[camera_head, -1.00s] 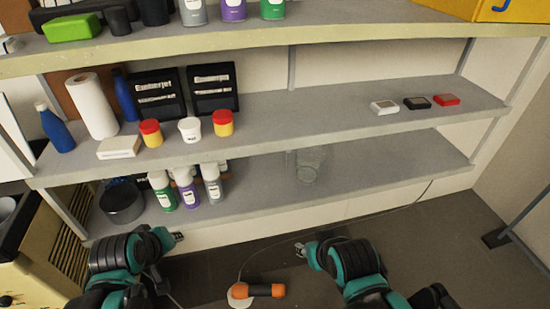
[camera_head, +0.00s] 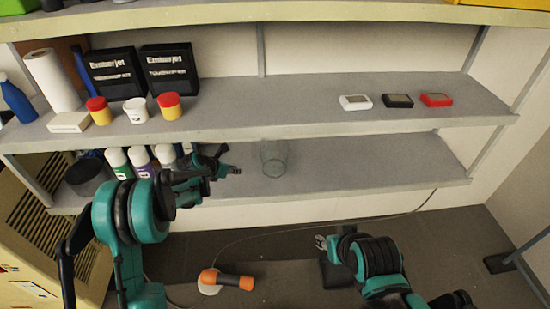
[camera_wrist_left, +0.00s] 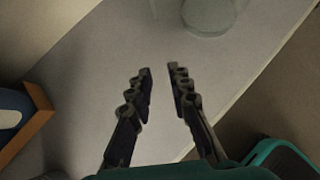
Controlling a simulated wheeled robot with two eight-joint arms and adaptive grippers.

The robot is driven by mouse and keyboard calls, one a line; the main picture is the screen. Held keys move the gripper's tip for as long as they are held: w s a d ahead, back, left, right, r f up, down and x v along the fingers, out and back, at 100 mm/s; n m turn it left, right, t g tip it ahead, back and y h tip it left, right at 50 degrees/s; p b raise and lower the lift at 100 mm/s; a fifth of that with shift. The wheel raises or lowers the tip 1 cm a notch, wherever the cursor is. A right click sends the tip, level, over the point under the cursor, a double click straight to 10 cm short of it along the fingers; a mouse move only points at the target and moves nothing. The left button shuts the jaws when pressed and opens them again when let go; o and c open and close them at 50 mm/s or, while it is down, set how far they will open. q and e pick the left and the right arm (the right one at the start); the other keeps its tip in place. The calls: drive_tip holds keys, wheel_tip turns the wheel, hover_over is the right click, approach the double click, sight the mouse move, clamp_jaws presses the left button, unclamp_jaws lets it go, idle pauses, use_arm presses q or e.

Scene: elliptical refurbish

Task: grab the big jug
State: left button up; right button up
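The big jug (camera_head: 274,158) is clear glass and stands upright on the lower shelf, right of the spray cans. My left gripper (camera_head: 232,170) is at the lower shelf, a short way left of the jug and apart from it. In the left wrist view the jug's base (camera_wrist_left: 208,16) shows at the top edge, beyond the fingertips. The left gripper (camera_wrist_left: 158,72) is open with nothing between its fingers. My right gripper (camera_head: 320,242) is low in front of the shelves, away from the jug; its finger opening is too small to tell.
Several spray cans (camera_head: 140,160) and a dark round pot (camera_head: 84,174) stand left on the lower shelf (camera_head: 380,172). The middle shelf (camera_head: 290,108) is above the jug. The lower shelf is clear right of the jug. An orange tool (camera_head: 230,280) lies on the floor.

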use_arm(q)
drive_tip(key=w+d, duration=0.2)
drive_tip(key=w, duration=0.1)
drive_tip(key=w+d+b, duration=0.1)
drive_tip(key=w+d, duration=0.1)
drive_tip(key=w, duration=0.1)
drive_tip(key=w+d+b, duration=0.1)
drive_tip(key=w+d, duration=0.2)
drive_tip(key=shift+d, duration=0.1)
drive_tip(key=b+x, duration=0.2)
drive_tip(key=x, duration=0.3)
drive_tip(key=shift+w+f, duration=0.1)
drive_tip(key=shift+w, duration=0.05)
clamp_jaws()
